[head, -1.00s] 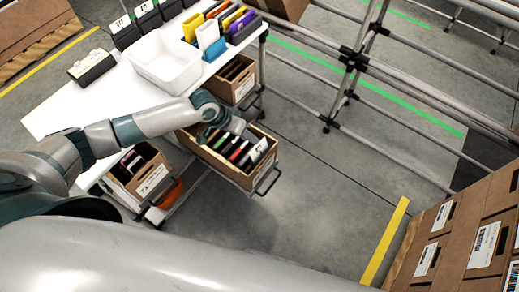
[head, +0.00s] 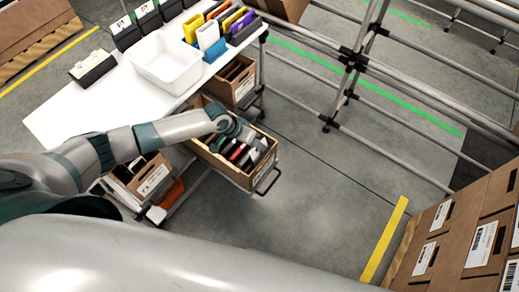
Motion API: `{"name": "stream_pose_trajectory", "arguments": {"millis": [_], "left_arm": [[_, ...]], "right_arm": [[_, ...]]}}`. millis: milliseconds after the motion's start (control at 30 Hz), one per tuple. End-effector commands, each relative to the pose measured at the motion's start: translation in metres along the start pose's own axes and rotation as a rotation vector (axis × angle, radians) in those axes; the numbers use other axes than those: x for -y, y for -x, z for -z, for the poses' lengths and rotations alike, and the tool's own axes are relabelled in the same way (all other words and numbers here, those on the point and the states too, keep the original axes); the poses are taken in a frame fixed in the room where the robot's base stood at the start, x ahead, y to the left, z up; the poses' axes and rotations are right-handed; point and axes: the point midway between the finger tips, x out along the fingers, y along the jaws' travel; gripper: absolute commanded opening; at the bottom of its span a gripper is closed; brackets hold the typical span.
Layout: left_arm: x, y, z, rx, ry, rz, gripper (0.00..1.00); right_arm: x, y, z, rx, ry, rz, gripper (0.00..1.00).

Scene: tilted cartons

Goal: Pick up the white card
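The middle tilted carton (head: 226,168) stands on the cart's lower level and holds several thin upright cards in dark, red and white. A white card (head: 253,158) shows at the right end of its row, partly covered by my gripper. My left gripper (head: 248,141) reaches down over the carton from the left, close to the cards. Its fingers are too small and hidden to tell whether they are open or touch a card. My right gripper is not in view.
A white tabletop (head: 105,105) above carries an empty white bin (head: 165,65) and holders of coloured cards (head: 222,30). Another carton (head: 236,82) stands behind, and one (head: 147,177) at the left. A metal rack (head: 350,60) and stacked boxes (head: 470,235) are at the right.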

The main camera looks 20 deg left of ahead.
Motion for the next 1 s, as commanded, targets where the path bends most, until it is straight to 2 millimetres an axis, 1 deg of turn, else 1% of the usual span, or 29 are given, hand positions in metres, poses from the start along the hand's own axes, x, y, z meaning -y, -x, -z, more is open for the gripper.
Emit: {"name": "stream_pose_trajectory", "arguments": {"millis": [133,600,1000], "left_arm": [[0.0,-0.005,0.0,0.001,0.0,0.001,0.24],[0.0,-0.005,0.0,0.001,0.0,0.0,0.24],[0.001,-0.008,-0.002,0.001,0.0,0.0,0.24]], "right_arm": [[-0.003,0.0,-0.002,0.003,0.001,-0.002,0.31],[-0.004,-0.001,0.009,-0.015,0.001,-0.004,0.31],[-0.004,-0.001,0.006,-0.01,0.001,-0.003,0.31]]}}
